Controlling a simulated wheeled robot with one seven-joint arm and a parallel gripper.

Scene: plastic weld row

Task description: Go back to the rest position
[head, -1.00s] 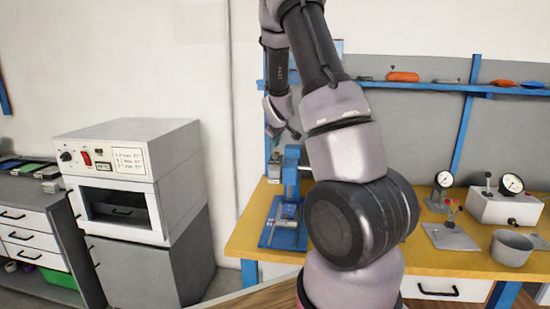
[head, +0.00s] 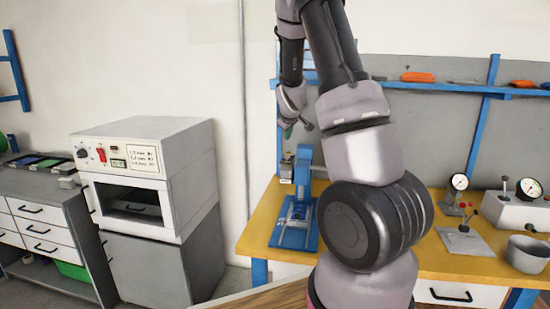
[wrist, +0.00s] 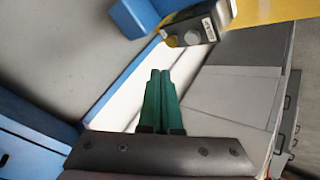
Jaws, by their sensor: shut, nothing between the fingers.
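My gripper (wrist: 158,90) shows in the wrist view as two green fingers pressed together, with nothing between them. In the head view my arm rises in the middle and bends down at the wrist. The gripper (head: 288,132) hangs there above the left end of the yellow workbench (head: 262,232), near the blue press (head: 302,185). It is small and partly hidden in that view. In the wrist view a dark grey box with a round knob (wrist: 192,38) lies beyond the fingertips, apart from them.
A grey oven (head: 145,160) on a cabinet stands left of the bench. Dial gauges (head: 459,182), a metal pot (head: 527,254) and a lever plate (head: 466,240) stand on the bench's right side. A blue shelf (head: 450,86) with orange tools runs along the wall. Open floor lies between oven and bench.

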